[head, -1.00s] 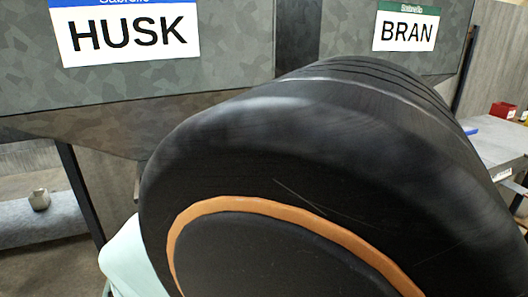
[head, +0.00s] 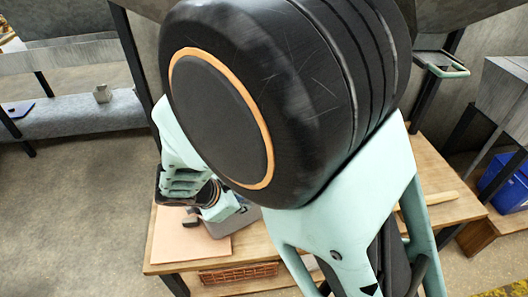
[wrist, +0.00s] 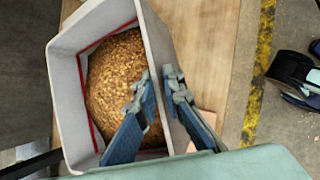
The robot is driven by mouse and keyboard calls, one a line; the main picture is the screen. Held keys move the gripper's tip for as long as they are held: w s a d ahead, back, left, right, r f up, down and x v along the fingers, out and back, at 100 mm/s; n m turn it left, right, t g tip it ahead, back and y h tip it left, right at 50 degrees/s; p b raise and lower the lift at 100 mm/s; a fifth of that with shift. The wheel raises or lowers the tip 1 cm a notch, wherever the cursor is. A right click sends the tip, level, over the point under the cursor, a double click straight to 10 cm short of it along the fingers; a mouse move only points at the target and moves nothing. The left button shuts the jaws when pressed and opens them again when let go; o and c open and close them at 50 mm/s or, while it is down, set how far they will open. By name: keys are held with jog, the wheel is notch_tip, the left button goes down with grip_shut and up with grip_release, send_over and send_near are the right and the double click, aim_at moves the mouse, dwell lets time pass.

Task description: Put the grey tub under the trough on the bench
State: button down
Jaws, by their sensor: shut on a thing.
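The grey tub (wrist: 152,38) fills much of the wrist view; golden-brown grain (wrist: 115,85) lies in it, and a red line runs round its inside. My gripper (wrist: 157,85) is shut on the tub's right wall, one finger inside over the grain and one outside. In the head view a small part of the grey tub (head: 238,222) shows beneath my gripper, above the wooden bench (head: 190,268); my arm covers the rest. I cannot tell whether the tub touches the bench. A trough over the bench cannot be made out behind my arm.
A flat pale pinkish board (head: 180,245) lies on the bench's left part. A reddish wire basket (head: 238,272) sits below the top. A blue bin (head: 505,182) stands at the right. Open floor (head: 75,210) lies to the left, with a yellow floor line (wrist: 257,80) beyond the bench.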

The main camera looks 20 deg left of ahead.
jog(key=shift+w+a+f+b, duration=0.1)
jog(key=shift+f+b, duration=0.45)
jog(key=shift+f, duration=0.3)
jog(key=c, duration=2.5)
grip_release()
jog(key=shift+f, duration=0.2)
jog(key=o, duration=0.4)
jog(key=shift+s, duration=0.2)
jog(key=shift+r, duration=0.1)
jog(key=p+v, duration=0.3)
jog(key=v, duration=0.9)
